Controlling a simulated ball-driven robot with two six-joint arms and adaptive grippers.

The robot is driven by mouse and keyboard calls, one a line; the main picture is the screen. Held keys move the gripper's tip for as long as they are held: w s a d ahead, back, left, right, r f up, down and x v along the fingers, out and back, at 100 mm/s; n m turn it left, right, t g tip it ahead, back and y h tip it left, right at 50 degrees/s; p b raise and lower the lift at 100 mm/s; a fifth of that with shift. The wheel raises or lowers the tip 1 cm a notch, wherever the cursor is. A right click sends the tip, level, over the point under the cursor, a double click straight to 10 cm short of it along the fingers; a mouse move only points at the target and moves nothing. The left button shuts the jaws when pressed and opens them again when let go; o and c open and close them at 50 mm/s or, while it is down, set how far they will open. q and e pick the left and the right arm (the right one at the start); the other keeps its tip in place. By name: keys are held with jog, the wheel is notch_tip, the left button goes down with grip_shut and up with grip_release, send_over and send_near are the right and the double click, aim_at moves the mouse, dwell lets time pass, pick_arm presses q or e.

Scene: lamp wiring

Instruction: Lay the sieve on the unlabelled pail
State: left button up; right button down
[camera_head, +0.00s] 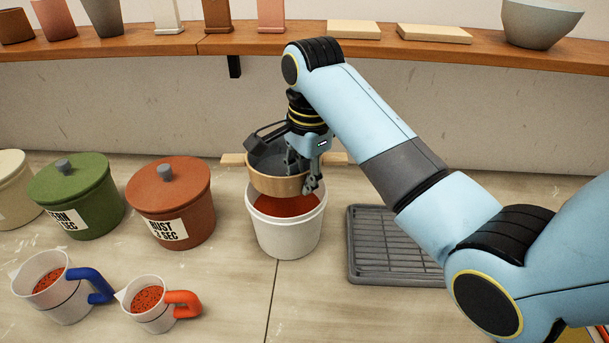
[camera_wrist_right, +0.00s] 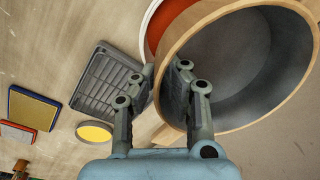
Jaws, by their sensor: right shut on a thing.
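The sieve (camera_head: 277,184) has a round wooden rim and a dark grey inside, with wooden bars sticking out at both sides. My right gripper (camera_head: 303,178) is shut on the near right part of its rim. In the right wrist view the sieve (camera_wrist_right: 237,121) fills the upper right, with the gripper (camera_wrist_right: 164,74) at its wall. The unlabelled pail (camera_head: 286,236) is white, open and holds red-orange glaze. The sieve is over the back part of its mouth; I cannot tell whether they touch. The pail also shows behind the sieve in the wrist view (camera_wrist_right: 148,20). My left gripper is not in view.
A green lidded pail (camera_head: 80,195) and a rust one (camera_head: 170,205), both labelled, stand left. Two jugs (camera_head: 62,287) (camera_head: 150,303) are in front of them. A grey rack tray (camera_head: 353,250) lies right of the white pail. A shelf (camera_head: 290,42) runs behind.

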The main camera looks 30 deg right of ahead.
jog(key=shift+f, duration=0.1)
jog(key=f, duration=0.2)
jog(key=f+b, duration=0.1)
jog(key=f, duration=0.2)
jog(key=shift+s+f+b, duration=0.25)
jog(key=shift+f+b, duration=0.1)
jog(key=shift+b, duration=0.05)
jog(key=shift+f, duration=0.1)
dwell(0.3)
jog(key=shift+p, duration=0.7)
jog(key=shift+w, duration=0.1)
